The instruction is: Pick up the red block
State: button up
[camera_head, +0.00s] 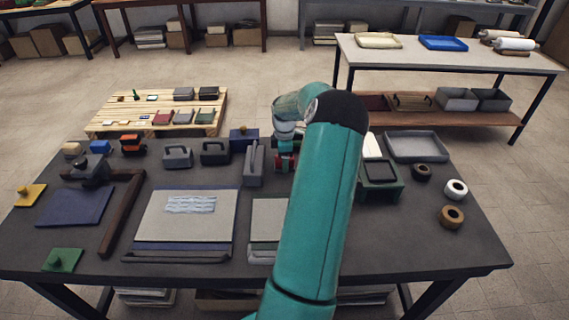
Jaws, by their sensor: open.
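My teal arm reaches over the dark table, and my gripper (286,157) is low over its back middle, partly hidden behind my own arm. A small red block (283,164) shows at the gripper's lower end, in among dark parts. The gripper is open. The fingertips are too small and too covered to tell whether they are around the block or touching it.
The dark table (190,277) holds grey handled blocks (178,156), an upright grey piece (254,164), a blue block (243,139), a green frame (381,181), a grey tray (416,147) and tape rolls (452,217). A loaded pallet (98,127) lies behind.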

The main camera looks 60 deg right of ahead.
jog(key=c, duration=1.1)
jog(key=shift+c, duration=0.2)
jog(key=shift+r, duration=0.15)
jog(key=shift+r, duration=0.55)
jog(key=s+a+r, duration=0.3)
jog(key=a+r, duration=0.8)
jog(key=a, duration=0.2)
jog(key=shift+a+r, duration=0.35)
